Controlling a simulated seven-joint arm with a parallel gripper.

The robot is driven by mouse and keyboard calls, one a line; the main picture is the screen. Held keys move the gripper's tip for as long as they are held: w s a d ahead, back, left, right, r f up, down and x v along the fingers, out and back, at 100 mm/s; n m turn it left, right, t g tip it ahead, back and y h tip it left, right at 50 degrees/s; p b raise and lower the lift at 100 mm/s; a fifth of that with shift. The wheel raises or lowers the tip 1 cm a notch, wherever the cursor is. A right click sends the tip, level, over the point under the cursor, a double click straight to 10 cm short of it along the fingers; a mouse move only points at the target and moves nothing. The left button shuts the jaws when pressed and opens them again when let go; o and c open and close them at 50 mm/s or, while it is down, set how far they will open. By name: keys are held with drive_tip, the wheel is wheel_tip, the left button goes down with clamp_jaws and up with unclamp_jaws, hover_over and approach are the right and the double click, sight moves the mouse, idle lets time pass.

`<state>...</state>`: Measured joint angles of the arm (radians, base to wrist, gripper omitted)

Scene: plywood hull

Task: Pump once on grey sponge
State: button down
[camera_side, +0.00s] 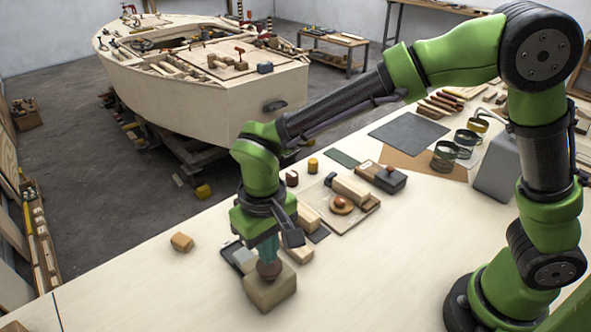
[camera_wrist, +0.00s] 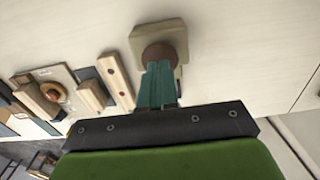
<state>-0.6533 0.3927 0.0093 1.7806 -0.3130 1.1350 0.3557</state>
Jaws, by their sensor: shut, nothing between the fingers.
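My gripper (camera_side: 268,250) points down with its teal fingers shut and empty, right above a round brown knob (camera_side: 269,271). The knob tops a beige block-shaped body (camera_side: 271,291), which looks like the pump dispenser and stands upright on the bench. In the wrist view the fingertips (camera_wrist: 158,72) overlap the near edge of the knob (camera_wrist: 158,54), with the beige body (camera_wrist: 158,35) behind. They look in contact, but I cannot be sure. A flat light-grey piece with a dark edge (camera_side: 240,258) lies beside the body, partly behind it; it may be the grey sponge.
Wooden blocks (camera_side: 352,189), a dark box (camera_side: 381,177) and a board with a ring-shaped piece (camera_side: 342,206) lie close to the right. The front of the bench (camera_side: 180,295) is clear.

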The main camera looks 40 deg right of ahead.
drive_tip(key=shift+f, duration=1.5)
drive_tip(key=shift+r, duration=3.6)
